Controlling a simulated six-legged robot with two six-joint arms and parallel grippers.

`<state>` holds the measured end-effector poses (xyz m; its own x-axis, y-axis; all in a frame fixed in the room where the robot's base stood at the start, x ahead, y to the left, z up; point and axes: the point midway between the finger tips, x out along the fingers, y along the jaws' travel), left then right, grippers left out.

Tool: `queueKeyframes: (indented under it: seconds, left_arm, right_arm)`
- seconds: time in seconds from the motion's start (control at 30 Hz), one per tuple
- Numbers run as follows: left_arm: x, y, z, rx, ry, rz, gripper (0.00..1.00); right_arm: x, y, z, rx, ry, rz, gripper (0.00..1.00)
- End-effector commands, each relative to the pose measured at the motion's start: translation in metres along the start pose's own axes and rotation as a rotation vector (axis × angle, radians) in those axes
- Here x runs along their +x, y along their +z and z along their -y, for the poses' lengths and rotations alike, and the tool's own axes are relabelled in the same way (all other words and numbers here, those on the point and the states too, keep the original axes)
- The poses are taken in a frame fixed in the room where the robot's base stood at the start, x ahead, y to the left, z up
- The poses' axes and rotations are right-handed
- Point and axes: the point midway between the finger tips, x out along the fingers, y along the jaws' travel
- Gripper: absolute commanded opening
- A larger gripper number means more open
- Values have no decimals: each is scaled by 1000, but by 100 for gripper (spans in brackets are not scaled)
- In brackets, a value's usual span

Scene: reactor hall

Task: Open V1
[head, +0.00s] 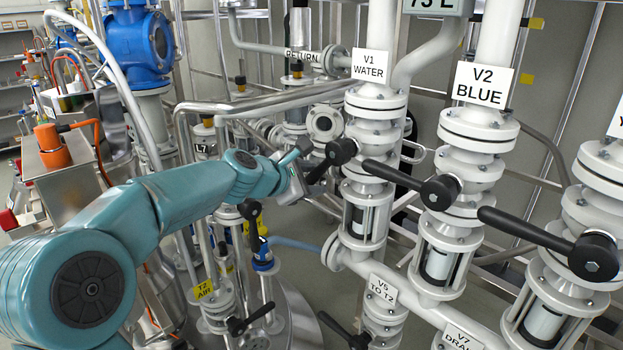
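The white label "V1 WATER" (369,66) is on the left white vertical pipe. Below it, the V1 valve's black handle (340,153) has a round hub at its right end, and its lever slants down and left. My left arm reaches in from the left, and its gripper (301,176) is at the lever's free end. The gripper is small and partly hidden by my wrist. I cannot tell whether its fingers are closed on the lever or only beside it. My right gripper is not in view.
The V2 handle (438,191) and another black handle (592,255) stick out left on the pipes to the right. Lower valves labelled "V5 TO T2" (383,291) and "V7 DRAIN" (462,338) sit below. Pipes and a blue valve (138,48) crowd the left.

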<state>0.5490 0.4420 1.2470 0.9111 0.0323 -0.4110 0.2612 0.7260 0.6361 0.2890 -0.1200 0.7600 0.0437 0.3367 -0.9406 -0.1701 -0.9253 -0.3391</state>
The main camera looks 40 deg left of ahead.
Motion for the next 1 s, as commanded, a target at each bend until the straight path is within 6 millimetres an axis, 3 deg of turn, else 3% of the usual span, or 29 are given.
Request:
queueKeyframes:
  seconds: [0.27,0.7,1.0]
  left_arm:
    - [-11,1,-2,-1,5,2,50]
    - [-120,-1,-1,0,8,0,50]
    - [-162,-1,0,-1,4,1,50]
  right_arm:
    - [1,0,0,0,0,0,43]
    - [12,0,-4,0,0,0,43]
    - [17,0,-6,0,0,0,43]
